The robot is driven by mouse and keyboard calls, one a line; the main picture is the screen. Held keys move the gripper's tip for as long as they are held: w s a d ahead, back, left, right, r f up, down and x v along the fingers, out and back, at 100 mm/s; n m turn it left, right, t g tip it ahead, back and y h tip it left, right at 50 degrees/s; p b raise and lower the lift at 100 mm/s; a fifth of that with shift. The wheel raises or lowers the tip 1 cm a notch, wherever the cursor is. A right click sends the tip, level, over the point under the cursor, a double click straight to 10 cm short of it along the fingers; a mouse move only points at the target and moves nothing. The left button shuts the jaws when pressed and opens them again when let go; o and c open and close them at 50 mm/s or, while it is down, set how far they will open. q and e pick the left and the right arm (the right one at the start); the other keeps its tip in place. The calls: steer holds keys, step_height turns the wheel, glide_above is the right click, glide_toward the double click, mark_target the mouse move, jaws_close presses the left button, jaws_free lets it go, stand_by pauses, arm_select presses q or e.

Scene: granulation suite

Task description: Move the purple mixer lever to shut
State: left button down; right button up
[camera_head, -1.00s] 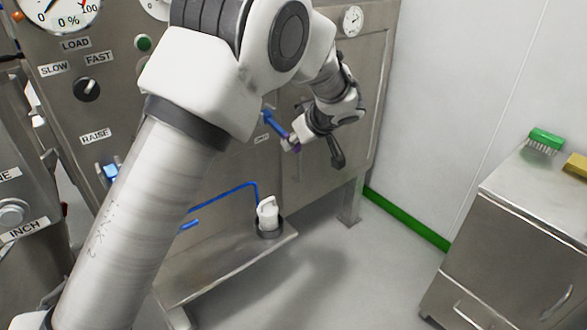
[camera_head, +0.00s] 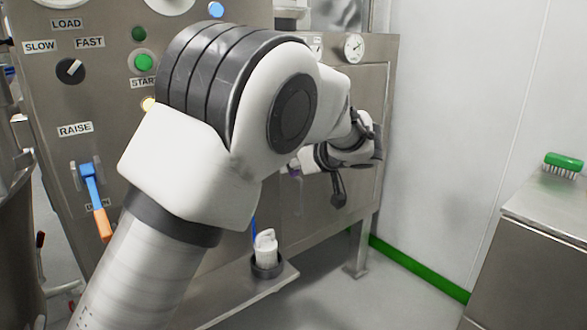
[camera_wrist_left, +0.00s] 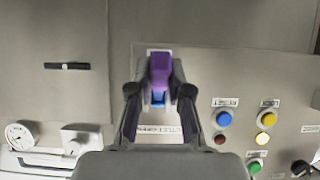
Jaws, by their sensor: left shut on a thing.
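The purple mixer lever (camera_wrist_left: 160,72) stands out from a slotted plate in the middle of the left wrist view, with a blue part at its base. My left gripper (camera_wrist_left: 159,84) is shut on its purple handle, one finger on each side. In the head view, my left gripper (camera_head: 300,166) is small and partly hidden behind my own arm. The label (camera_wrist_left: 158,129) by the lever is too small to read. My right gripper is in neither view.
A blue lever with an orange handle (camera_head: 103,222) is on the panel at left. A steel cabinet (camera_head: 535,262) with a green brush (camera_head: 563,163) is at right.

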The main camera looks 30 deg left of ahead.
arm_select(q)
steer(key=shift+f, duration=0.15)
steer(key=c, duration=1.4)
jaws_free()
steer(key=shift+c, duration=0.2)
steer(key=o, duration=0.4)
steer(key=shift+a+f, duration=0.1)
steer(key=shift+a, duration=0.1)
steer(key=shift+c, duration=0.2)
steer(key=shift+d, duration=0.1)
steer(key=v, duration=0.7)
steer(key=shift+d, duration=0.15)
